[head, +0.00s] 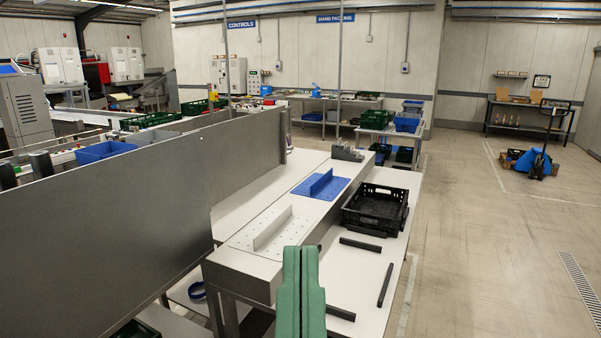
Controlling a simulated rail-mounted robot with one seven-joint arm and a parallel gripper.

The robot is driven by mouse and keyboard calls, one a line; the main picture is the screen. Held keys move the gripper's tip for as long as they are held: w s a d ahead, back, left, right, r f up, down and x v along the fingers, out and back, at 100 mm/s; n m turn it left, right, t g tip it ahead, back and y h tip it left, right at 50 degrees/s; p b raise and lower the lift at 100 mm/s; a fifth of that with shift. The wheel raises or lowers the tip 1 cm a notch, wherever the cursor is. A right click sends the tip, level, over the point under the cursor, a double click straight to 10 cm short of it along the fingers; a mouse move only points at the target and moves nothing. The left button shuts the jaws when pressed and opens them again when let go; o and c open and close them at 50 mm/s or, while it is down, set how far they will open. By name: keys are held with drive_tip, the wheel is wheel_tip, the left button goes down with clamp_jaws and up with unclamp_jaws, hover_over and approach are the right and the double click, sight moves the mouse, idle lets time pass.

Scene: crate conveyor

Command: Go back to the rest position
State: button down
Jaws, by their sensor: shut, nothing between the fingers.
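My gripper (300,252) shows at the bottom centre as two green fingers side by side, pointing up in the picture. The fingers are together with nothing between them. It is in front of the near end of a grey bench (250,272) and the white table beside it. It appears apart from them, though its exact height cannot be told. The rest of my arm is out of the picture.
A tall grey panel (110,215) stands at the left. A black crate (376,210) and several black bars, one here (385,285), lie on the white table (345,270). A blue plate (321,187) lies on the bench. The floor (490,260) at right is clear.

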wheel_tip(320, 180, up, 30)
drive_tip(key=p, duration=2.6)
drive_tip(key=shift+a+f, duration=0.2)
